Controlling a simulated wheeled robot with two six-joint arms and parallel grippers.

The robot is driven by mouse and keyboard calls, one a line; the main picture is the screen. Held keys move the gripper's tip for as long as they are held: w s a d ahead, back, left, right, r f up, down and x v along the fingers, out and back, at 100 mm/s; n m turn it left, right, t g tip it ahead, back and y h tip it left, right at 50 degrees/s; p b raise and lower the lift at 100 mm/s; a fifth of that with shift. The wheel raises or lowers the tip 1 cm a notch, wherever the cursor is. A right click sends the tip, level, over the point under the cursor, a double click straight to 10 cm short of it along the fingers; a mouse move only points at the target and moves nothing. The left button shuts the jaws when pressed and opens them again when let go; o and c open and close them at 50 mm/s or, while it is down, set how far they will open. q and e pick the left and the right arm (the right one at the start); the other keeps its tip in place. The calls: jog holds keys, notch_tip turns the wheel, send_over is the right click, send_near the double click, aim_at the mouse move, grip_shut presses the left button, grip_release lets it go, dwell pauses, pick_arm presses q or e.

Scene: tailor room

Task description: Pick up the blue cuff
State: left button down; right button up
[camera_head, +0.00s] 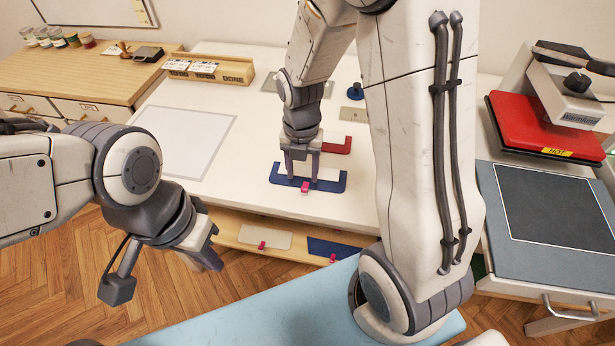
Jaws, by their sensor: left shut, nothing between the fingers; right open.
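A blue cuff (333,186), a U-shaped strip around a white middle, lies on the white table with a pink clip (305,187) at its front edge. My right gripper (302,177) points down over the cuff, its two fingers apart, and hides part of it. I cannot tell whether the fingertips touch the cuff. My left gripper (214,262) is shut and empty, off the table's front left, over the wooden floor.
A red piece (338,147) lies just behind the cuff. A lower shelf (233,234) holds a beige piece and a blue piece with pink clips. A red heat press (535,125) marked HOT stands at the right. A wooden tray (235,75) sits at the table's back.

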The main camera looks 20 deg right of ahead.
aim_at(304, 187)
jog(key=shift+d+f+p, duration=0.15)
jog(key=shift+f, duration=1.4)
jog(key=shift+d+f+p, duration=0.1)
jog(key=shift+f+p, duration=0.05)
jog(key=shift+f, duration=1.35)
grip_shut()
